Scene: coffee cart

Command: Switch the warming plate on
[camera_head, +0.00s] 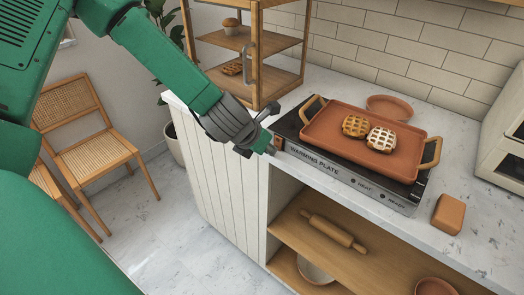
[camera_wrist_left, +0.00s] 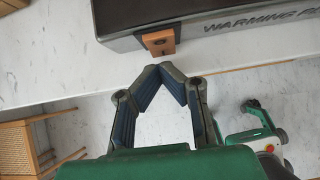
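The warming plate (camera_head: 320,163) is a dark, flat appliance on the counter, with its name on the front face. A small copper-brown switch block (camera_head: 277,143) sits at the left end of that face; in the left wrist view the block (camera_wrist_left: 160,41) has a dark mark on it. My left gripper (camera_head: 269,149) is just in front of the switch at the counter's edge. In the left wrist view its fingertips (camera_wrist_left: 164,67) come together, with nothing between them, slightly below the block in the picture. I cannot tell whether they touch it. My right gripper is not in view.
A terracotta tray (camera_head: 327,127) with two waffles lies on the plate. A wooden shelf (camera_head: 284,83) stands behind my left gripper. A brown block (camera_head: 449,213) and a white appliance (camera_head: 502,125) are at the right. Open floor lies left of the counter.

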